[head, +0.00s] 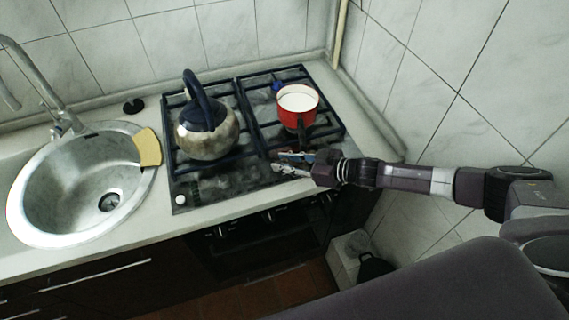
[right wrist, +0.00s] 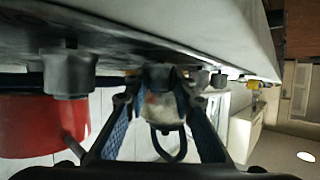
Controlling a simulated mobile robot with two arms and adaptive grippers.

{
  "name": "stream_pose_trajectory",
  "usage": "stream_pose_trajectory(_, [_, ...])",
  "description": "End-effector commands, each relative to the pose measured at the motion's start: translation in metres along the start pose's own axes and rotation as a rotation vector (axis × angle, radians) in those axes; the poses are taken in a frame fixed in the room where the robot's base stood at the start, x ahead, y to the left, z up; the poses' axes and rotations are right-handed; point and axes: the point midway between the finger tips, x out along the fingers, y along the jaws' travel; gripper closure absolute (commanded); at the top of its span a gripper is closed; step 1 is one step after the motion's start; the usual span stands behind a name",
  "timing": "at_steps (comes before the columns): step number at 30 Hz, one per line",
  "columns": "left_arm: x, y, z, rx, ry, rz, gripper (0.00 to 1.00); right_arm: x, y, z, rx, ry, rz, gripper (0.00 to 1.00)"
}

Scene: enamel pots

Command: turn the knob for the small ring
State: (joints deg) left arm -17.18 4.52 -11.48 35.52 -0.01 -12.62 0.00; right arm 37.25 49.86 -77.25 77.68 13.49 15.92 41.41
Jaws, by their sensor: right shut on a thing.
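My right gripper (head: 284,161) reaches in from the right, low over the front edge of the gas hob (head: 222,184). In the right wrist view, which looks upside down, its two fingers (right wrist: 158,95) close around a dark knob (right wrist: 159,76). Another dark knob (right wrist: 68,72) stands free to the left there, and further knobs (right wrist: 218,80) show to the right. The gripper hides the held knob in the head view. I cannot tell from the frames which ring it serves. My left gripper is not in view.
A red pot (head: 290,118) with white contents stands on the right side of the hob, just behind my gripper. A kettle (head: 208,138) stands on the left side. The sink (head: 70,190) with a yellow sponge (head: 149,147) is further left. The tiled wall (head: 440,90) bounds the right.

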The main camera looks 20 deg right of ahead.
Motion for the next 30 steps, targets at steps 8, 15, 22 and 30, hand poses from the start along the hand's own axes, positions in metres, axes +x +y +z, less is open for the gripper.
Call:
stream_pose_trajectory(8, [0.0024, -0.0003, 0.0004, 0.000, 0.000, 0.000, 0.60, -0.0001, 0.0019, -0.0016, -0.010, 0.002, -0.018, 1.00])
stream_pose_trajectory(15, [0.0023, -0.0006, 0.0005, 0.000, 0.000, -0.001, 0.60, 0.0001, 0.0015, -0.0020, -0.011, 0.002, -0.019, 1.00])
stream_pose_trajectory(22, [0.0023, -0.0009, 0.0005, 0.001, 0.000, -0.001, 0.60, 0.0003, 0.0012, -0.0021, -0.010, 0.003, -0.020, 0.62])
stream_pose_trajectory(30, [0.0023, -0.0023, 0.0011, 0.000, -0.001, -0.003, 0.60, 0.0003, 0.0002, -0.0010, -0.009, 0.001, -0.021, 0.58])
